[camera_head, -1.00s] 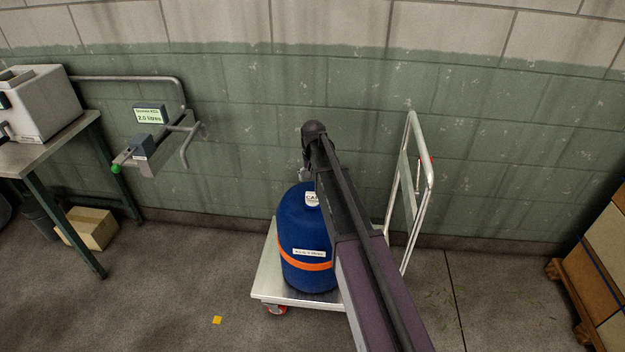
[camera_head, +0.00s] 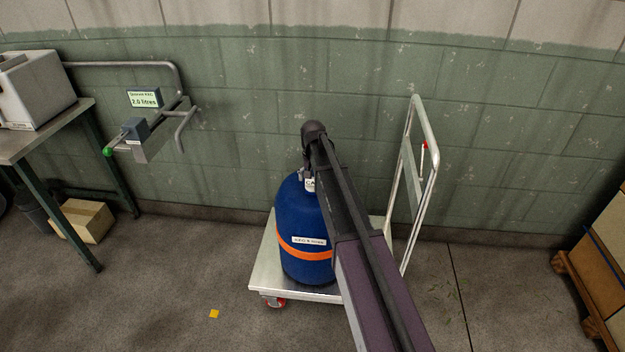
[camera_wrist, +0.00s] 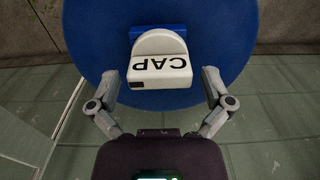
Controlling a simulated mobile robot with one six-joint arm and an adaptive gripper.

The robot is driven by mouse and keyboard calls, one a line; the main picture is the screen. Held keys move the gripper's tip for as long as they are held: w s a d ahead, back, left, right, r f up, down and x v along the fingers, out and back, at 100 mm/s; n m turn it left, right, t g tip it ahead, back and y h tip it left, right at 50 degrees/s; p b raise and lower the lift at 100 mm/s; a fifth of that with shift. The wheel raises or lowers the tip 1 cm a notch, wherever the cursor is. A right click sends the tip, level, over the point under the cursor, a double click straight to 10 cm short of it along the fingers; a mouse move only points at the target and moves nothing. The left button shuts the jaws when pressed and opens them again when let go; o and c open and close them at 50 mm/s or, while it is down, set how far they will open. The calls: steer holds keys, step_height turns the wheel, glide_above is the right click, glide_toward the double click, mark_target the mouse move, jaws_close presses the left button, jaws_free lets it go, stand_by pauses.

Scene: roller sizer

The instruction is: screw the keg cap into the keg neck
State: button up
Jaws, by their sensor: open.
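The white keg cap (camera_wrist: 160,68), marked "CAP", is on top of the blue keg (camera_wrist: 215,25) in the wrist view. It has a raised rounded grip, and a darker blue piece (camera_wrist: 178,30) shows behind it. The keg neck is hidden under the cap, so I cannot tell how it is seated. In the head view the keg (camera_head: 303,225) stands upright, with the cap (camera_head: 310,184) partly covered by my arm. My gripper (camera_wrist: 160,75) is open, a finger on each side of the cap with clear gaps; it shows small in the head view (camera_head: 307,176).
The keg stands on a metal trolley (camera_head: 262,262) whose upright handle (camera_head: 428,160) rises to the right of my arm. A green wall is close behind. A wall-mounted rail bracket (camera_head: 150,140) and bench (camera_head: 40,135) are left, stacked boxes (camera_head: 605,240) right.

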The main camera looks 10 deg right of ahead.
steer(key=shift+f, duration=0.15)
steer(key=c, duration=1.1)
steer(key=shift+m, duration=2.3)
steer(key=shift+c, duration=0.2)
steer(key=shift+m, duration=0.5)
steer(key=m, duration=0.3)
steer(key=shift+a, duration=0.1)
steer(key=shift+m, duration=1.3)
